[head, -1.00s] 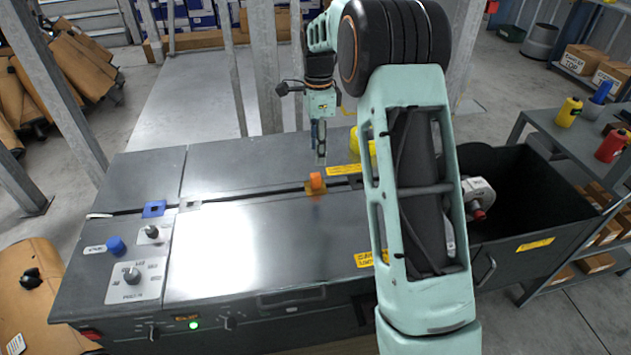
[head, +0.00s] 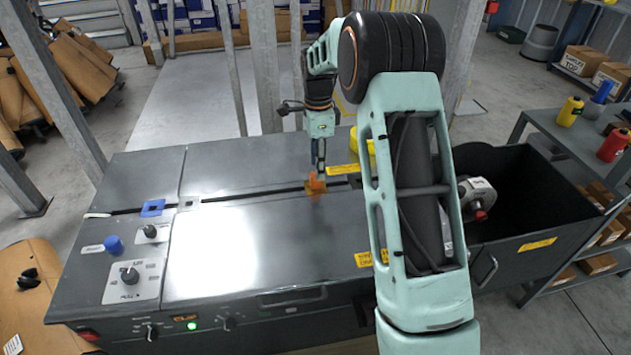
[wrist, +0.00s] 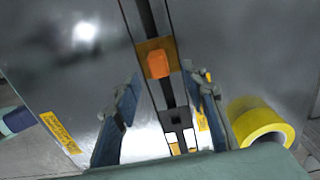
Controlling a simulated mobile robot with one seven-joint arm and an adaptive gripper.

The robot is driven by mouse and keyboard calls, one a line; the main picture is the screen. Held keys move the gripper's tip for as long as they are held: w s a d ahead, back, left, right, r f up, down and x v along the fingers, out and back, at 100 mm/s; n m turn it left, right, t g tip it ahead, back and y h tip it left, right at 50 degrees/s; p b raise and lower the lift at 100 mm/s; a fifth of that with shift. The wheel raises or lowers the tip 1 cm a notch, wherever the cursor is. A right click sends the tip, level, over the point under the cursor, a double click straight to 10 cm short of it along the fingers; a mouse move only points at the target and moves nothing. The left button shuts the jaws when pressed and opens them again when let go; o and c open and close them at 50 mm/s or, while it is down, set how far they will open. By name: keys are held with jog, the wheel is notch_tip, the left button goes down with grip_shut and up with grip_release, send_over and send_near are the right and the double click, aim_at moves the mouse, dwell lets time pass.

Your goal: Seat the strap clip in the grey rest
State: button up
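The orange strap clip (head: 316,183) stands upright on an orange square base in the long slot of the dark machine top. It also shows in the wrist view (wrist: 158,64). My gripper (head: 318,168) points down just above or behind the clip. In the wrist view my gripper (wrist: 162,78) is open, with the clip beyond and between its fingertips; no grip on it shows. A grey square piece with a dark opening (head: 189,204), which looks like the grey rest, sits farther left along the slot. Another grey piece with a dark opening (wrist: 176,118) shows in the wrist view.
A blue square frame (head: 153,208) sits left of the grey piece. A yellow roll (wrist: 262,128) stands behind the slot. Knobs and a blue button (head: 114,245) are at the left end. An open dark bin (head: 535,243) is at the right. The front plate is clear.

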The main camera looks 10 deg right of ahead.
aim_at(315, 182)
jog(key=f, duration=0.3)
jog(key=f+b, duration=0.1)
jog(key=f, duration=0.1)
jog(key=shift+a+f, duration=0.15)
jog(key=shift+a, duration=0.15)
jog(key=shift+c, duration=0.2)
grip_shut()
